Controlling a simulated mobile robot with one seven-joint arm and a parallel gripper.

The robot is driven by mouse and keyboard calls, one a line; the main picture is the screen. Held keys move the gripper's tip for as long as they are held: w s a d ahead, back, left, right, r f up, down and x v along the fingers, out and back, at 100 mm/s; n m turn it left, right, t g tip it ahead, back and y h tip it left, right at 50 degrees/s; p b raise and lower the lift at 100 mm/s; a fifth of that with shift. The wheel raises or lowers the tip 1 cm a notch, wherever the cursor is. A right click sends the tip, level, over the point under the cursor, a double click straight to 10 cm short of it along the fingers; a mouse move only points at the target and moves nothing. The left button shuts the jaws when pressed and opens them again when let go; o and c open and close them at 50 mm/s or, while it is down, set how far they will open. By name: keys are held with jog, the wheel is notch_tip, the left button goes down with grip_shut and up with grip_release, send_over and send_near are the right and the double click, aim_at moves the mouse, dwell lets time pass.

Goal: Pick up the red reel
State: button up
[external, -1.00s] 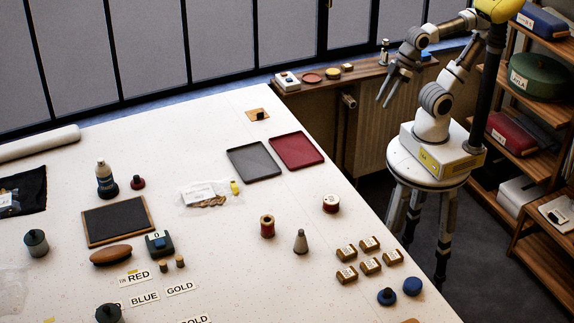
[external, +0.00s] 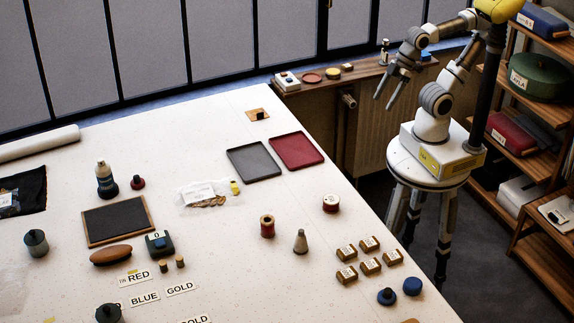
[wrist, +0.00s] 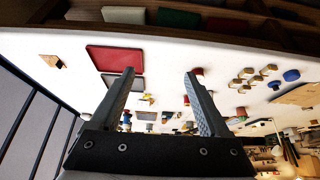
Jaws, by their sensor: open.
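Two red reels stand upright on the white table: a squat one with a pale top (external: 331,204) near the right edge, and a taller one with wooden ends (external: 267,227) to its left. I cannot tell which one the task means. In the wrist view small red shapes show beside the right finger, too small to identify surely. My gripper (external: 384,102) is open and empty, raised off the table's right side, well apart from both reels. Its two fingers also show spread in the wrist view (wrist: 160,78).
A grey cone (external: 301,242) stands close to the taller reel. Several labelled tan blocks (external: 370,266) and two blue round things (external: 412,286) lie nearer the front right. Grey (external: 254,162) and red (external: 297,150) trays lie at the back. Bare table surrounds the squat reel.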

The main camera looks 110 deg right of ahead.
jog(key=shift+o, duration=1.2)
jog(key=w+a+r+m+g+p, duration=0.1)
jog(key=w+a+r+m+g, duration=0.15)
jog(key=w+m, duration=0.35)
jog(key=w+a+r+m+g, duration=0.1)
jog(key=w+a+m, duration=0.2)
jog(key=w+m, duration=0.35)
jog(key=m+g, duration=0.2)
jog(key=m, duration=0.8)
send_over(331, 198)
notch_tip(331, 198, down, 8)
jog(key=f, duration=1.1)
jog(key=shift+s+a+f, duration=0.25)
jog(key=shift+s, duration=0.05)
jog(key=shift+w+d+f, duration=0.1)
jog(key=shift+w+f, duration=0.05)
jog(key=shift+f, duration=1.2)
jog(key=shift+w+d+f, duration=0.1)
jog(key=shift+w+f, duration=0.05)
jog(key=shift+f, duration=1.15)
